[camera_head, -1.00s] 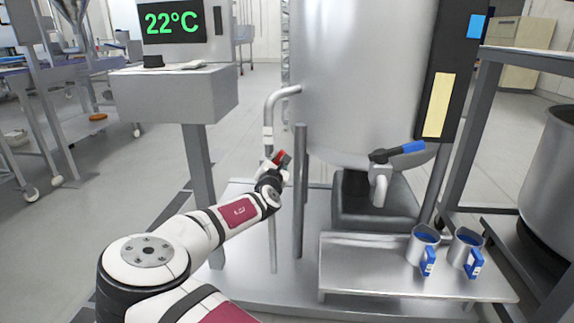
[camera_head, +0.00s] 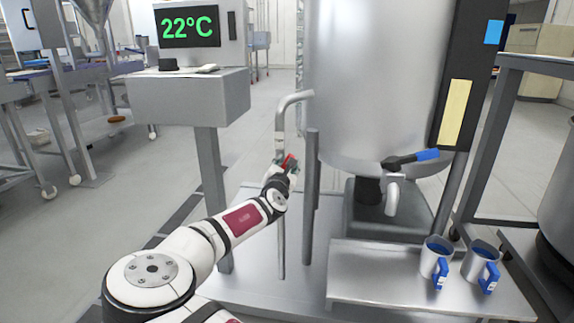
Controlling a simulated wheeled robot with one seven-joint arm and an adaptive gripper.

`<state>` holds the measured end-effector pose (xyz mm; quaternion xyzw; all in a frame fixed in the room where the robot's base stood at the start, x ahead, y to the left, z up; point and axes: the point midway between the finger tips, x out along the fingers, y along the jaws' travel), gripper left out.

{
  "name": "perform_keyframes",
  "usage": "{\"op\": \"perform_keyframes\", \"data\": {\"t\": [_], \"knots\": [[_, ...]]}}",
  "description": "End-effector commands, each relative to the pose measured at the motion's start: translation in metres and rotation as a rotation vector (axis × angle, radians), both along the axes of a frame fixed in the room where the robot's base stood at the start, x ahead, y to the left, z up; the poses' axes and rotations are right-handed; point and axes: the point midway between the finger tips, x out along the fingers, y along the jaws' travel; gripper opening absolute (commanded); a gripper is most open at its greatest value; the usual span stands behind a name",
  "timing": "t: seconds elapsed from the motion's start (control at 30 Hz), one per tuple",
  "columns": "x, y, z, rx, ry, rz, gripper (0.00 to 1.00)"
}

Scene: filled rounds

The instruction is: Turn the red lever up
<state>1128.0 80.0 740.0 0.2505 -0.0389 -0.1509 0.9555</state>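The red lever (camera_head: 288,161) is a small red piece on the thin vertical pipe (camera_head: 281,130) left of the steel tank. Only a bit of it shows, tilted, just above my gripper (camera_head: 281,168). My gripper is at the lever, at the end of my white arm that reaches in from the lower left. The wrist hides the fingers, so I cannot tell whether they are closed on the lever or only beside it.
A steel tank (camera_head: 375,75) stands right of the pipe, with a blue-handled tap (camera_head: 410,160). A grey post (camera_head: 311,185) stands close right of my gripper. Two mugs (camera_head: 435,258) (camera_head: 479,263) sit on a low steel bench (camera_head: 365,275). A 22°C display (camera_head: 188,25) stands back left.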

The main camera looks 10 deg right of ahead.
Motion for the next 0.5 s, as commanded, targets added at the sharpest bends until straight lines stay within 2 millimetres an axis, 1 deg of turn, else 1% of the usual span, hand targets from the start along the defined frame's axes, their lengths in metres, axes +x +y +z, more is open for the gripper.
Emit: {"op": "perform_keyframes", "data": {"t": [0.17,0.27,0.37,0.5], "knots": [[-0.001,0.0,0.0,0.0,-0.001,0.0,0.4],[-0.009,0.003,0.0,0.0,0.0,-0.001,0.4],[-0.023,0.008,0.0,-0.002,0.001,0.0,0.4],[-0.05,0.017,0.001,-0.002,-0.001,0.001,0.4]]}}
